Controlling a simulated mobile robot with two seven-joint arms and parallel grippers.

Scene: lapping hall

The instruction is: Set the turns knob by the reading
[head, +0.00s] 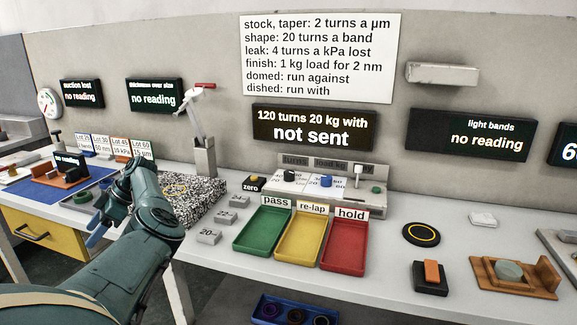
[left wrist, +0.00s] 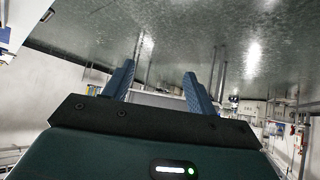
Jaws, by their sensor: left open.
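The turns knob (head: 289,176) is a dark knob under the "turns" label on the pale control panel (head: 340,203). A blue knob (head: 326,181) sits under "load kg", and a light lever (head: 358,173) stands under "by". The display (head: 313,128) above reads "120 turns 20 kg with", "not sent". The suction, thickness (head: 154,95) and light bands (head: 470,135) displays read "no reading". My left gripper (head: 99,224) is left of the panel, away from the knobs. In the left wrist view its two blue fingers (left wrist: 157,88) are apart and empty. My right gripper is not in view.
A rule sign (head: 318,55) hangs above. Green (head: 262,232), yellow (head: 300,238) and red (head: 344,246) trays stand before the panel. A speckled block (head: 190,199) and small grey weights (head: 208,237) lie between my left arm and the panel. The bench's front right is partly clear.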

